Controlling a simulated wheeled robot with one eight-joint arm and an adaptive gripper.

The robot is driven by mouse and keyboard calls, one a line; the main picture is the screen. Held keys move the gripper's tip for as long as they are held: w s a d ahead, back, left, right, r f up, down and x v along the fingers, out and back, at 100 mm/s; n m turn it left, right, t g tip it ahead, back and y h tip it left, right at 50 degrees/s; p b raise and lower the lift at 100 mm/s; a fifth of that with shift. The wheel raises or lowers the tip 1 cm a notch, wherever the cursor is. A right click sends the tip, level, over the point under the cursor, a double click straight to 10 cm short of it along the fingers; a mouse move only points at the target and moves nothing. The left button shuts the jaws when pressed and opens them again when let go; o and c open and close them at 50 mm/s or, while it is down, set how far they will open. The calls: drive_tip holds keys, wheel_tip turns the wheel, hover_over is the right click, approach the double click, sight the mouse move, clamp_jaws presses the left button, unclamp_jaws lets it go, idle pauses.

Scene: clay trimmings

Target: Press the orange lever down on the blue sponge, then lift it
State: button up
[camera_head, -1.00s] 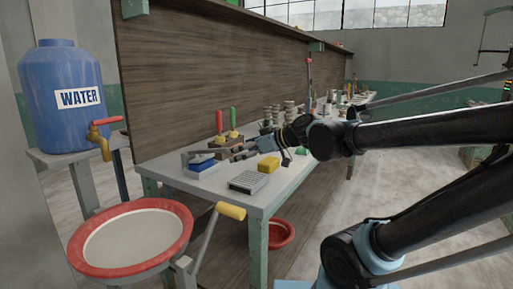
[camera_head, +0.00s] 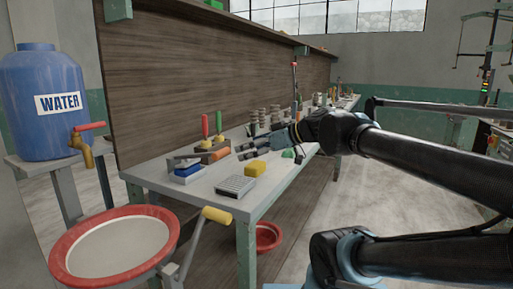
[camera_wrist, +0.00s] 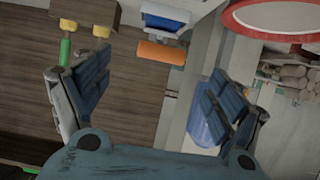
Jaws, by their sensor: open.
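The orange lever handle (camera_head: 220,154) sticks out to the right of a small metal press on the bench. The blue sponge (camera_head: 187,170) lies under the press's metal lever arm. In the wrist view the orange handle (camera_wrist: 160,54) lies crosswise between my fingers, beyond their tips, with the sponge's blue block (camera_wrist: 164,20) just past it at the top edge. My gripper (camera_head: 243,150) is open and empty, to the right of the handle and apart from it. Its two spread fingers also show in the wrist view (camera_wrist: 152,78).
A yellow block (camera_head: 255,168) and a grey grated tray (camera_head: 236,186) sit on the bench in front of my gripper. Red-handled (camera_head: 205,126) and green-handled (camera_head: 219,122) tools stand behind the handle. A red-rimmed basin (camera_head: 60,258) is at the lower left.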

drive_tip(key=shift+v, duration=1.05)
drive_tip(key=s+d+f+m+g+h, duration=0.1)
drive_tip(key=s+d+f+m+h, duration=0.1)
drive_tip(key=d+f+m+h, duration=0.2)
drive_tip(key=s+d+f+m+g+h, duration=0.1)
drive_tip(key=d+f+m+h, duration=0.3)
drive_tip(key=d+f, duration=0.7)
drive_tip(key=s+d+f+m+g+h, duration=0.1)
drive_tip(key=s+d+f+m+h, duration=0.2)
drive_tip(key=d+f, duration=0.4)
wheel_tip(320, 180, down, 4)
drive_tip(key=shift+s+d+r+m+h, duration=0.2)
drive_tip(key=shift+s+m+h, duration=0.3)
drive_tip(key=shift+m, duration=0.4)
drive_tip(key=shift+w, duration=0.15)
